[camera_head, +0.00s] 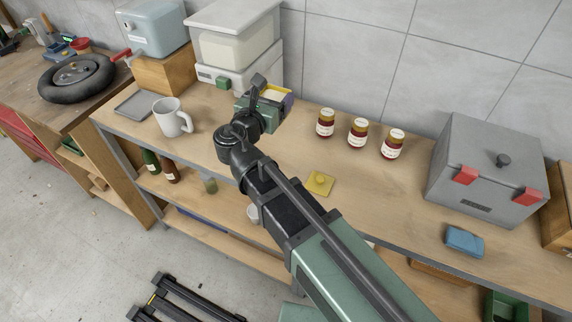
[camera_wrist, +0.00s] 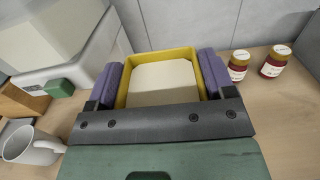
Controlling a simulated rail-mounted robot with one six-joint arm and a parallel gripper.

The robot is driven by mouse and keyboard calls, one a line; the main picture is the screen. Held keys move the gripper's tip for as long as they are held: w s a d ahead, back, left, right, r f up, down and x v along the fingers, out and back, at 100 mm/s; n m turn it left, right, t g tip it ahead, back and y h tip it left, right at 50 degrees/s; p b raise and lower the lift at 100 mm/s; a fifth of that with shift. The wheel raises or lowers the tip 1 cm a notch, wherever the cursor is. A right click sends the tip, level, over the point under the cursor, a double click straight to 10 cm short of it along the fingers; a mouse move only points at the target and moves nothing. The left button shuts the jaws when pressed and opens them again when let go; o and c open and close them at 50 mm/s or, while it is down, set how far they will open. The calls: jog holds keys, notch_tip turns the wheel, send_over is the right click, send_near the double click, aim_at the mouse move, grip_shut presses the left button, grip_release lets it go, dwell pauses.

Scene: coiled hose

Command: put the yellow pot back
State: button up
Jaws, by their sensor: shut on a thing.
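The yellow pot (camera_wrist: 160,56) is square-rimmed, with a pale cream block or filling inside. It sits between the purple fingers of my gripper (camera_wrist: 160,76), which is shut on its two sides. In the head view my gripper (camera_head: 271,98) is over the back of the bench, just right of the white machine, and partly hides the pot. I cannot tell whether the pot touches the bench top. A flat yellow lid-like piece with a knob (camera_head: 319,183) lies on the bench, right of my arm.
The white machine (camera_head: 236,45) stands close left of my gripper. A white mug (camera_head: 172,117) and a grey tray (camera_head: 133,103) are farther left. Three jars (camera_head: 358,133) stand to the right, then a grey box with red latches (camera_head: 488,170) and a blue sponge-like block (camera_head: 464,241).

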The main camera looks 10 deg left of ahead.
jog(key=shift+a+f+b, duration=0.1)
jog(key=shift+f+b, duration=0.25)
notch_tip(320, 180, down, 19)
jog(key=b, duration=1.9)
jog(key=shift+f, duration=0.2)
jog(key=shift+f+b, duration=0.2)
jog(key=shift+b, duration=0.2)
jog(key=o, duration=1.1)
jog(key=shift+r, duration=0.25)
jog(key=v, duration=1.2)
